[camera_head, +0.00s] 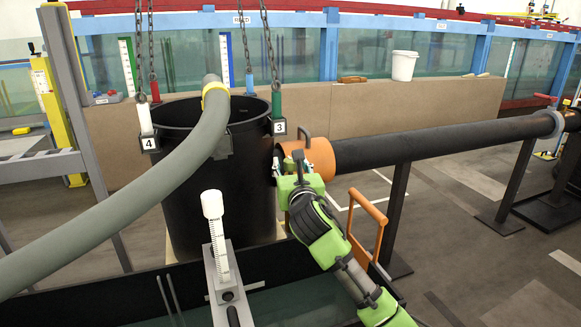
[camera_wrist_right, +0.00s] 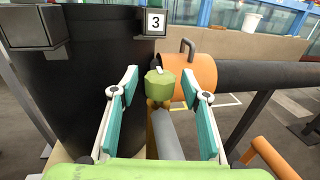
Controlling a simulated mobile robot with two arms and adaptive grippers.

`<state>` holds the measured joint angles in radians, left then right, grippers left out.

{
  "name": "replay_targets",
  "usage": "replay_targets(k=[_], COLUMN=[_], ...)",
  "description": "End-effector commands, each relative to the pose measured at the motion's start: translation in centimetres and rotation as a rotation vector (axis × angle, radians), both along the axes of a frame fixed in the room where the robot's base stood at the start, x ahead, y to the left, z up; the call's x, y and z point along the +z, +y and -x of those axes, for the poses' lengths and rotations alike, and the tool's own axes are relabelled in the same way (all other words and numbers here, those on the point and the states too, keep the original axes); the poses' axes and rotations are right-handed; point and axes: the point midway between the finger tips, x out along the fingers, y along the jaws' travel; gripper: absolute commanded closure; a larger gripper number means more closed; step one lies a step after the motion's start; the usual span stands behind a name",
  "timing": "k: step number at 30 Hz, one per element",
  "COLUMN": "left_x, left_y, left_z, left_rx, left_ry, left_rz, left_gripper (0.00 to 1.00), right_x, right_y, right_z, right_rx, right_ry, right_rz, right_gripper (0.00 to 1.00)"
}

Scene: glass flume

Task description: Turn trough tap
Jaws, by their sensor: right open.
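The tap shows best in the right wrist view as a green faceted knob (camera_wrist_right: 160,86) with a white mark on top, above a brass-coloured body and a grey pipe. My right gripper (camera_wrist_right: 159,92) is open, with one teal-padded finger on each side of the knob and gaps on both sides. In the head view my right gripper (camera_head: 293,172) is in front of the orange pipe end, beside the black barrel, and the tap is mostly hidden there. The dark-rimmed trough (camera_head: 150,283) lies below. My left gripper is not in view.
The black barrel (camera_head: 205,195) hangs on chains close left. An orange pipe collar (camera_head: 318,156) with a black pipe (camera_head: 430,142) is just behind the gripper. An orange handle (camera_head: 369,212) stands right of my arm. A grey hose (camera_head: 130,205) crosses the left side.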

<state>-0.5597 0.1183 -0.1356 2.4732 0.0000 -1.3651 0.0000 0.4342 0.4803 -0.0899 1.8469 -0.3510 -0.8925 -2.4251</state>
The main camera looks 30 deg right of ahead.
Motion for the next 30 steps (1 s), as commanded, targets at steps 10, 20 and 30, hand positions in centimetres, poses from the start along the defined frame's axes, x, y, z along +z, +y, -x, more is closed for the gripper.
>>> replay_targets(k=[10,20,30], left_x=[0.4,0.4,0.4], left_y=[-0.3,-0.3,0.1], left_z=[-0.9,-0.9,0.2], left_rx=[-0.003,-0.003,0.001], left_ry=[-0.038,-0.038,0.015], left_rz=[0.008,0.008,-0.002], left_gripper=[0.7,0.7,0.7], right_x=[0.0,0.0,0.3], right_y=[-0.3,-0.3,-0.4], right_z=[-0.6,-0.6,-0.7], right_rx=[0.0,0.0,0.026], right_ry=[0.0,0.0,-0.001], right_rz=[-0.001,-0.001,0.004], right_gripper=[0.57,0.96,0.96])
